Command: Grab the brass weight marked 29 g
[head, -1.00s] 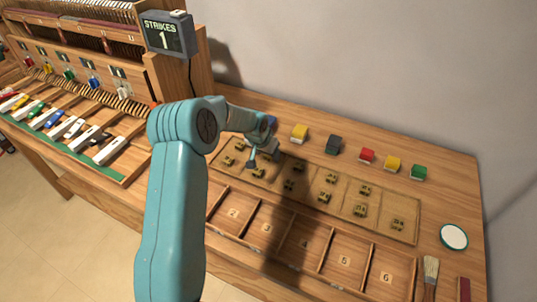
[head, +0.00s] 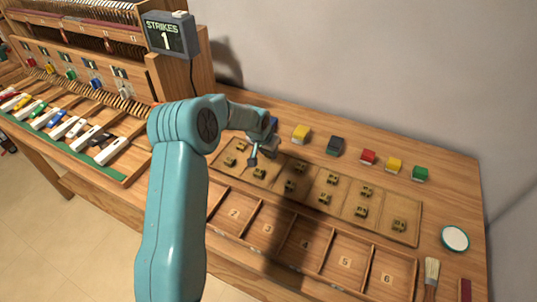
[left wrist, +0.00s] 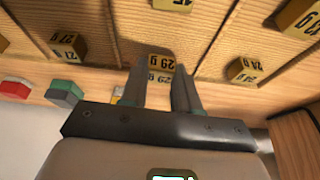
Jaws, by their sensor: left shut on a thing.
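The brass weight marked 29 g (left wrist: 160,64) is a small yellow block with black lettering, seen between my finger tips in the left wrist view. My left gripper (left wrist: 163,88) is shut on it, one finger on each side. In the head view my left gripper (head: 258,157) is over the back left part of the wooden weight tray (head: 380,232), and the held weight is hidden there. In the left wrist view a weight marked 27 g (left wrist: 68,47) sits to the left and one marked 24 g (left wrist: 243,70) to the right. My right gripper is not in view.
Several coloured blocks, among them a red one (head: 367,157) and a green one (head: 420,173), line the back. Numbered compartments (head: 345,262) lie in front of the tray. A white round dish (head: 455,238) and a brush (head: 431,275) are at right. A STRIKES display (head: 169,36) reads 1.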

